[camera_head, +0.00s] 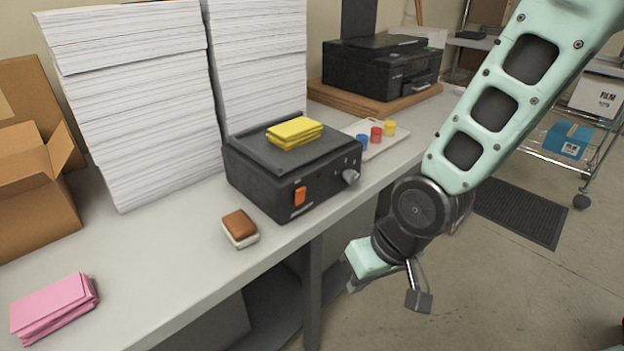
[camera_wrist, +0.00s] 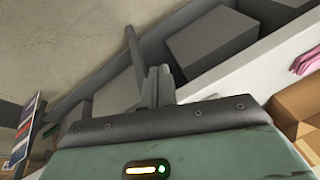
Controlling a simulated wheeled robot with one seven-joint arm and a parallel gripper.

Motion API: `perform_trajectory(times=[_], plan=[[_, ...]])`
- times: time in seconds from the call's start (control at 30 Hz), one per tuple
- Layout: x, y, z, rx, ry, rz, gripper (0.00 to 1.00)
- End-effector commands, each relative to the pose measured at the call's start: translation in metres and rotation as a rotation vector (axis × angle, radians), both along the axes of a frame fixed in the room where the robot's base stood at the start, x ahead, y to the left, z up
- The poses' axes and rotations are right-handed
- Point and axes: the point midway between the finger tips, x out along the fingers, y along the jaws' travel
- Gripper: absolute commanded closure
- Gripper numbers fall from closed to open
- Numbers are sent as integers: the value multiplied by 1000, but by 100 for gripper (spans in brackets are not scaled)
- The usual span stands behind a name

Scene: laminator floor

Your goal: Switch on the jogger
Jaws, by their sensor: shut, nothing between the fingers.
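The jogger looks to be the black box (camera_head: 250,178) on the grey bench in the head view. Its front has an orange rocker switch (camera_head: 300,196), small buttons and a grey knob (camera_head: 350,176). A yellow paper stack (camera_head: 294,132) lies on its top. I cannot tell the switch's position. My gripper (camera_wrist: 157,72) is shut and empty in the wrist view. In the head view, my gripper hangs in front of the bench, to the right of and below the box, apart from the switch. The jogger does not clearly show in the wrist view.
A brown-and-white block (camera_head: 240,228) lies left of the box, near the bench edge. Tall white paper stacks (camera_head: 135,100) stand behind. Pink paper (camera_head: 54,306), a tray with coloured pots (camera_head: 372,144) and a printer (camera_head: 380,66) share the bench. Floor is clear in front.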

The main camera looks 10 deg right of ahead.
Motion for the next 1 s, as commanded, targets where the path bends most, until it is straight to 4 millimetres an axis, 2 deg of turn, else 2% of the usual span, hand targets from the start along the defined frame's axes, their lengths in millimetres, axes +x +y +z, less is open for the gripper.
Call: perform_trajectory(times=[0.33, 0.6, 0.8, 1.0], plan=[[50, 4, 1, 343, -27, -340, 100], [82, -2, 22, 671, -51, -662, 100], [100, -16, 41, 881, -75, -875, 100], [108, -26, 51, 988, -92, -982, 100]])
